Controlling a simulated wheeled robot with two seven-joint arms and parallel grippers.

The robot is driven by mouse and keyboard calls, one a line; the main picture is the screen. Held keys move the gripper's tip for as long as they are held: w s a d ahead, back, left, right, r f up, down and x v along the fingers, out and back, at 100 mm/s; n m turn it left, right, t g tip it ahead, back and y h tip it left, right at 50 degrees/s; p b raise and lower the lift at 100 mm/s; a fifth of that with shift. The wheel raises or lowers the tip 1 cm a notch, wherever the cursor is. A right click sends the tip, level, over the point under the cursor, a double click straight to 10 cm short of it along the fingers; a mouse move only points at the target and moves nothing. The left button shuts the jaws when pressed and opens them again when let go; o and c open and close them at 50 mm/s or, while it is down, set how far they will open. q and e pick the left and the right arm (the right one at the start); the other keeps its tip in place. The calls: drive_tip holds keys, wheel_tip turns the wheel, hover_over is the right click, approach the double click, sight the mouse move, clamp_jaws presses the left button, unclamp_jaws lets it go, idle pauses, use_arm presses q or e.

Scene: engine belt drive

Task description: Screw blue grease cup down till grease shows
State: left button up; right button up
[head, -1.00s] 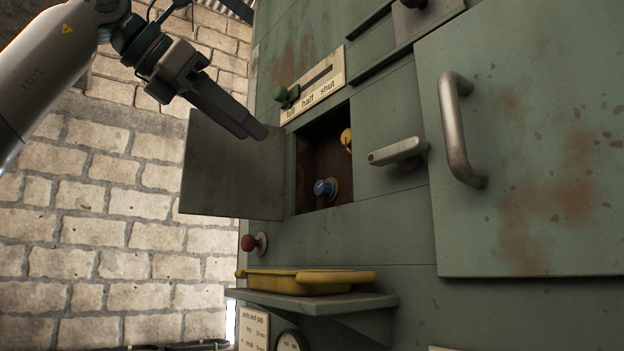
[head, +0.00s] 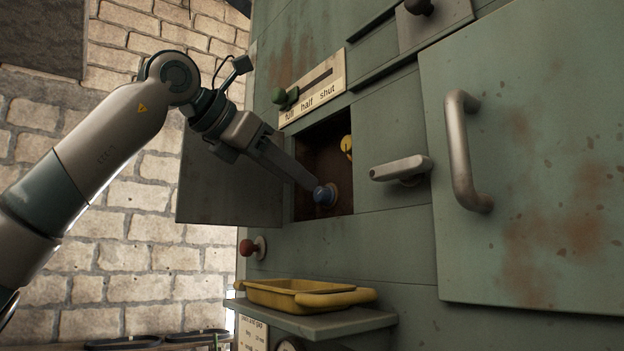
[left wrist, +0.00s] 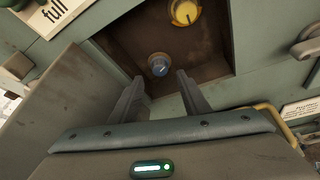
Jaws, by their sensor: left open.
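The blue grease cup (head: 325,194) sits low inside the open recess of the green cabinet. In the left wrist view the blue cup (left wrist: 159,66) lies just beyond and between my two fingers. My left gripper (head: 312,186) reaches past the open hatch door toward the cup. In the left wrist view the gripper (left wrist: 160,88) is open, with no object between its fingers. I cannot tell whether a fingertip touches the cup. No grease can be made out. My right gripper is not in view.
A yellow knob (head: 346,146) sits above the cup in the recess. The hatch door (head: 215,190) stands open to the left. A grey lever (head: 398,168) juts out at the right. A yellow tray (head: 300,294) rests on a shelf below, near a red knob (head: 248,247).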

sight(318, 193)
use_arm(q)
drive_tip(key=p+x, duration=0.1)
drive_tip(key=x, duration=0.3)
drive_tip(key=shift+p, duration=0.3)
drive_tip(key=shift+x, duration=0.85)
drive_tip(key=c, duration=1.1)
